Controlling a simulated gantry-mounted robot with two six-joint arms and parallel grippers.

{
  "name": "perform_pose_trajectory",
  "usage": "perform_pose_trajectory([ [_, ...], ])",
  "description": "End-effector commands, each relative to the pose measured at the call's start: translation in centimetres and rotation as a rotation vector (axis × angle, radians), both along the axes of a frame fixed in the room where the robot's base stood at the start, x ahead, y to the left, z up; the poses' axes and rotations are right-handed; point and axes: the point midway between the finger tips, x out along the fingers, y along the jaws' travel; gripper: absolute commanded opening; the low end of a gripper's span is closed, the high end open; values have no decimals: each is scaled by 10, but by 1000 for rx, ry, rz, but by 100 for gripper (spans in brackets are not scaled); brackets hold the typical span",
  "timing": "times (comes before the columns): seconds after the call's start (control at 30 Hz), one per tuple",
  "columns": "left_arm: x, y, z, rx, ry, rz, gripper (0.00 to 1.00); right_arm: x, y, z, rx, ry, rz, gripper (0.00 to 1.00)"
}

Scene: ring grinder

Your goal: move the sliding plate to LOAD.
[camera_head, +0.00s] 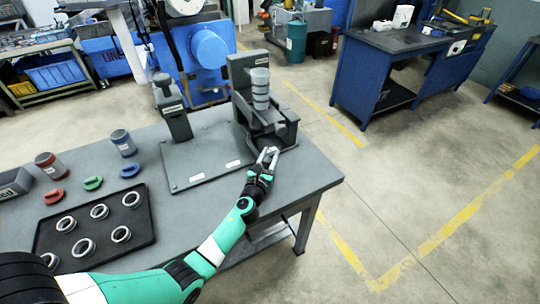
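The ring grinder (258,118) is a dark grey machine with a light cylindrical spindle (260,86) on a grey base plate (205,160) on the table. Its sliding plate is hard to tell apart from the dark lower block (280,130) under the spindle. My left gripper (269,152) is at the front of this block, close to its lower edge. Its two fingers are apart, with a gap between them. I cannot tell whether they touch the block. Small white labels (233,164) are on the base plate, too small to read. My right gripper is not in view.
A black tray (142,234) with several metal rings lies at the table's front left. Red (46,162) and grey-blue (121,139) cups and coloured oval pieces (93,183) stand behind it. A dark post (174,112) rises left of the spindle. Floor right of the table is clear.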

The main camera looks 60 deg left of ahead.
Motion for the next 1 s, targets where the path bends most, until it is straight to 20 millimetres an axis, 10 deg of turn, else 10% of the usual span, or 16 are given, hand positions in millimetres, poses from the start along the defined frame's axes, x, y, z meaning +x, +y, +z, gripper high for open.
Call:
perform_pose_trajectory([
  [0.2,0,0,0,0,0,0,0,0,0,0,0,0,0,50],
  [1.0,0,0,0,0,0,0,0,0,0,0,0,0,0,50],
])
